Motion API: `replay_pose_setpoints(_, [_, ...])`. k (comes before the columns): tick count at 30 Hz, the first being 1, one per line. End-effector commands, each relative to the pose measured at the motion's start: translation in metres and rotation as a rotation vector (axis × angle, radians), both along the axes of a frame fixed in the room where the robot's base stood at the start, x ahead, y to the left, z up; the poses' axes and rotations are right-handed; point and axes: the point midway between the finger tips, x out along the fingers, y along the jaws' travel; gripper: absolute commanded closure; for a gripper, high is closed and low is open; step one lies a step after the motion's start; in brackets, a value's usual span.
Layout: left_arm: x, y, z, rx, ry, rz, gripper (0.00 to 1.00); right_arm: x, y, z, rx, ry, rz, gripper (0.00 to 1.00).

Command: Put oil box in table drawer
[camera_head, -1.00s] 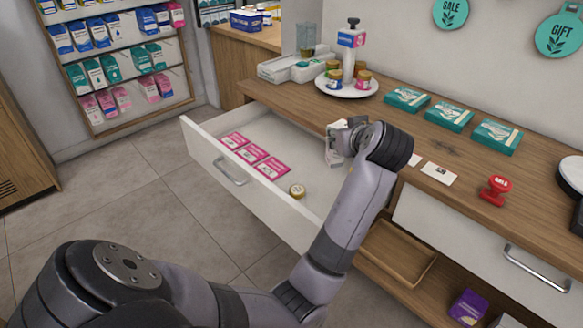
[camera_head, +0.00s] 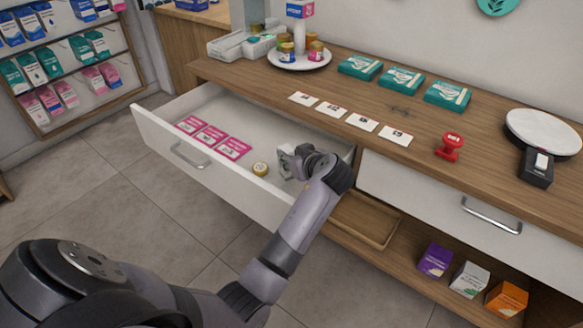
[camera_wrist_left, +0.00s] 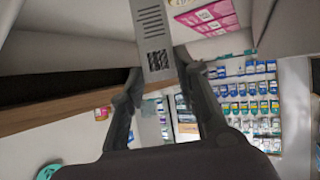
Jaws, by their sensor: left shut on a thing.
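The table drawer (camera_head: 244,190) is pulled open in the head view. My left gripper (camera_head: 288,161) is inside its right part, low beside a small round jar. In the left wrist view my left gripper (camera_wrist_left: 160,72) is shut on a pale box with a barcode (camera_wrist_left: 152,30), the oil box. The box lies between both fingers; in the head view it is mostly hidden by the gripper. Whether it touches the drawer floor I cannot tell. My right gripper is not in view.
Pink packets (camera_head: 210,137) lie in the drawer's middle, with the gold-lidded jar (camera_head: 260,169) right of them. The back of the drawer floor is bare. White cards, teal boxes (camera_head: 402,80) and a red stamp (camera_head: 449,147) sit on the counter. A second drawer (camera_head: 420,197) is closed.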

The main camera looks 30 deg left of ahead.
Motion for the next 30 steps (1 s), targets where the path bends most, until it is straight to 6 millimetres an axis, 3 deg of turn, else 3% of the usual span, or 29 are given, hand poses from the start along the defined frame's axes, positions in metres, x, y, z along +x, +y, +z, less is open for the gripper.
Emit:
replay_pose_setpoints(8, [-0.001,0.0,-0.039,0.001,0.004,0.0,1.0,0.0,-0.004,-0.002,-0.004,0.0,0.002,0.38])
replay_pose_setpoints(18, [0.0,0.0,-0.043,0.0,0.001,-0.001,1.0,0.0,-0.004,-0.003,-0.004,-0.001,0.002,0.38])
replay_pose_setpoints(19, [0.0,0.0,-0.043,0.0,0.001,-0.001,0.7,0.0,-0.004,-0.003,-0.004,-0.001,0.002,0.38])
replay_pose_setpoints(27, [0.0,0.0,-0.042,0.0,0.001,-0.001,0.52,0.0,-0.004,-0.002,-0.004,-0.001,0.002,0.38])
replay_pose_setpoints(30, [0.0,0.0,-0.042,0.0,0.001,-0.001,0.5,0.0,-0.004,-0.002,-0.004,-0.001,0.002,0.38])
